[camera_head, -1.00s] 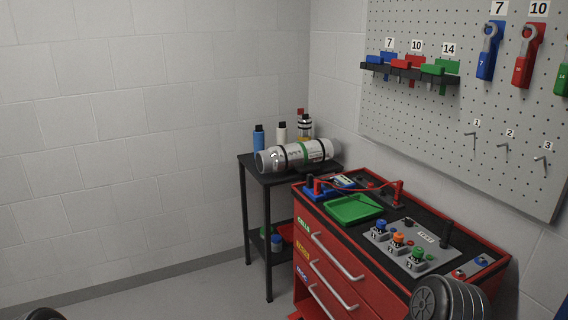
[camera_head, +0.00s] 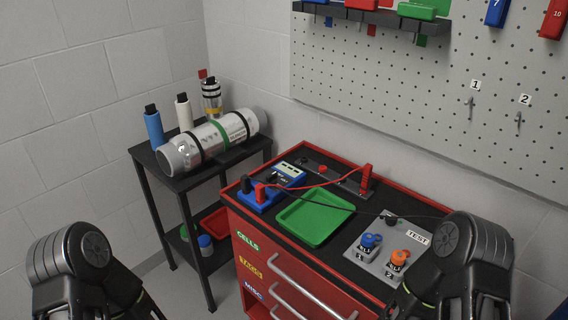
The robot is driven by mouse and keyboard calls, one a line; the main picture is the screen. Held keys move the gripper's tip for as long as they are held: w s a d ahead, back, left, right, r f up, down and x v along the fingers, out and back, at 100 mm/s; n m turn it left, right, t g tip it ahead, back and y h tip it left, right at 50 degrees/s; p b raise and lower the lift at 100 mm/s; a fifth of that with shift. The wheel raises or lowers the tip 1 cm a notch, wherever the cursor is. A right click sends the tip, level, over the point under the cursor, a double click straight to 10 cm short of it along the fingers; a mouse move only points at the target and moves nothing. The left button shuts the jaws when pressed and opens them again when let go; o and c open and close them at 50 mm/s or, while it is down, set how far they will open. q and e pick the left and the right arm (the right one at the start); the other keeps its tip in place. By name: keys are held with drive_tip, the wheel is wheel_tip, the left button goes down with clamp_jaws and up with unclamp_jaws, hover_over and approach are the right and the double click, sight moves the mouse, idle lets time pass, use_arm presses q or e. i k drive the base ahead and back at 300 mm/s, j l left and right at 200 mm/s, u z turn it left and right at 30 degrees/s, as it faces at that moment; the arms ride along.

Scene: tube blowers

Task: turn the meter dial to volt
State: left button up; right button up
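The meter (camera_head: 276,184) is a small blue box with a light display panel, on the far left part of the red tool cabinet's top. A dark patch on its face may be the dial; its setting is too small to read. A red plug and a black plug sit at its front left, with a red lead running right to a red post. My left arm shows at the lower left and my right arm at the lower right, in front of the cabinet. Neither set of fingertips shows. Both arms are apart from the meter.
A green tray (camera_head: 314,218) lies just right of the meter. A grey test panel (camera_head: 384,250) with blue and orange knobs is further right. A black side table (camera_head: 147,160) at left holds a silver cylinder (camera_head: 214,143) and several bottles. A pegboard (camera_head: 420,100) stands behind.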

sight(272, 179)
drive_tip(key=z, duration=1.4)
drive_tip(key=k+j, duration=0.15)
drive_tip(key=j, duration=0.2)
drive_tip(key=k+j+z, duration=0.1)
drive_tip(key=j, duration=0.25)
drive_tip(key=k+j, duration=0.25)
drive_tip(key=j+z, duration=0.05)
drive_tip(key=j, duration=0.05)
